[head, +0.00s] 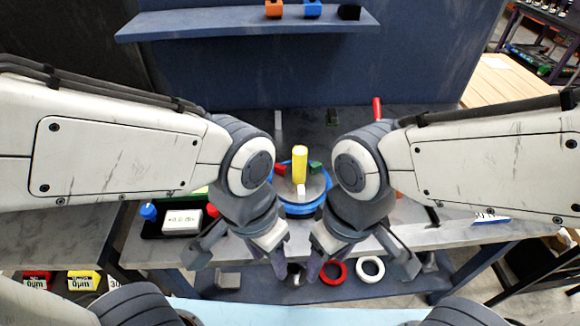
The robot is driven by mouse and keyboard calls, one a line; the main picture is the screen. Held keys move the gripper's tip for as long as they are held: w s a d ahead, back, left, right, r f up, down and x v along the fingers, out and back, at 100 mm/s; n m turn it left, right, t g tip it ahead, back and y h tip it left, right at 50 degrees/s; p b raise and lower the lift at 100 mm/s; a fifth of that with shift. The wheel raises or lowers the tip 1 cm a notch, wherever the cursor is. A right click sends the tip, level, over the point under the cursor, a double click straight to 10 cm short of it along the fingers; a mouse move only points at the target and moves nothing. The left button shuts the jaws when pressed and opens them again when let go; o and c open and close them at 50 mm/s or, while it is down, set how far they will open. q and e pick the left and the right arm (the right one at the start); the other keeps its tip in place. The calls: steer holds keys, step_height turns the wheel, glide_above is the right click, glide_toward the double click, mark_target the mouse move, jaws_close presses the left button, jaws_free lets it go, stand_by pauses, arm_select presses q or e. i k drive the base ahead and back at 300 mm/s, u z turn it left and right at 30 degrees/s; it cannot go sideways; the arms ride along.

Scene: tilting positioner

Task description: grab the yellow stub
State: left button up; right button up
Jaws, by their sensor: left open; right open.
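The yellow stub (299,164) stands upright on a round grey disc with a blue rim (303,210), between my two arms. A small white block (301,190) sits in front of it, with a red piece to its left and a green piece (315,168) to its right. My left gripper (289,270) and my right gripper (307,270) hang close together in front of the disc, nearer to me than the stub. Both are open and apart from the stub. Their fingertips are small and partly hard to make out.
A dark tray with a white display box (182,221) and a blue knob (148,211) lies left. A red ring (333,272) and a white ring (370,269) lie on the lower shelf. A red rod (377,108) stands behind. A wall shelf (230,24) holds small blocks.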

mark_target(299, 153)
steer(key=z, duration=0.5)
steer(key=k, duration=1.15)
steer(key=z, duration=0.95)
steer(key=i, duration=1.45)
steer(key=u, duration=0.85)
steer(key=i, duration=0.6)
steer(key=u, duration=1.2)
steer(key=i, duration=0.35)
steer(key=u, duration=0.2)
